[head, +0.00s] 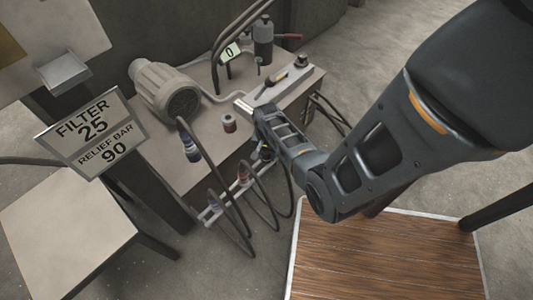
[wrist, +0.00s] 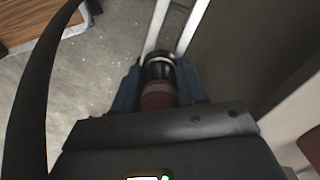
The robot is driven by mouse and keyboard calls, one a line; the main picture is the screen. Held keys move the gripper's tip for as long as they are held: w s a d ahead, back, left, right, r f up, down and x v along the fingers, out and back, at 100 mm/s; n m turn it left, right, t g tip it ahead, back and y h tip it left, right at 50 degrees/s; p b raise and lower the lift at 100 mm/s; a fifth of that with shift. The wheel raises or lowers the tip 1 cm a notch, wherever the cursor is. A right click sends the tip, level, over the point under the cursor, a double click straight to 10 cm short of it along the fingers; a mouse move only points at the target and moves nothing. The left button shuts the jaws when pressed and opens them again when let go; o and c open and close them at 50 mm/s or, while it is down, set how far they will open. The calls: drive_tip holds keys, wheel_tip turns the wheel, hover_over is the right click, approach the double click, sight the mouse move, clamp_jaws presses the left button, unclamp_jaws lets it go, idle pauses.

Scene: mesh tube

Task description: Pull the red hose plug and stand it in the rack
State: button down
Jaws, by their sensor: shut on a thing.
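My gripper (wrist: 160,76) is shut on the red hose plug (wrist: 159,97), which shows in the wrist view as a dark red body with a black collar and a pale ring. The plug lies between the two blue fingers. Two white rails of the rack (wrist: 184,28) show just beyond its far end. In the head view the white rack (head: 208,215) runs along the front of the bench and holds hose plugs. I cannot tell whether the plug touches the rack.
Dark hoses loop below the rack; one (wrist: 38,95) passes left of my gripper. A wooden-topped platform (head: 385,255) stands at front right.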

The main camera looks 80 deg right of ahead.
drive_tip(key=shift+f+b, duration=0.4)
drive_tip(key=shift+f, duration=0.1)
idle(0.4)
drive_tip(key=c, duration=0.5)
unclamp_jaws()
drive_tip(key=shift+c, duration=0.2)
drive_tip(key=shift+r+p, duration=1.45)
drive_tip(key=shift+r, duration=2.45)
drive_tip(key=s+a+r+n+t+h+p, duration=0.25)
drive_tip(key=a+r+n+t, duration=0.2)
drive_tip(key=a+r, duration=0.45)
drive_tip(key=s+a+r+n+t+h+p, duration=0.1)
drive_tip(key=s+a+r+n+t+p, duration=0.2)
drive_tip(key=a+r+n, duration=0.5)
drive_tip(key=s+a+r+n+t+y+p, duration=0.1)
drive_tip(key=a+r, duration=0.4)
drive_tip(key=r, duration=0.5)
drive_tip(key=s+a+r+n+t+y+p, duration=0.1)
drive_tip(key=s+a+r+n+t+p, duration=0.1)
drive_tip(key=r, duration=0.8)
drive_tip(key=s+a+r+n+t+y+p, duration=0.1)
drive_tip(key=a+r+n+t+p, duration=0.1)
drive_tip(key=a+r, duration=0.6)
wheel_tip(320, 180, up, 3)
drive_tip(key=shift+s+f+n+t, duration=0.1)
drive_tip(key=shift+s+n+t, duration=0.3)
drive_tip(key=shift+t, duration=0.85)
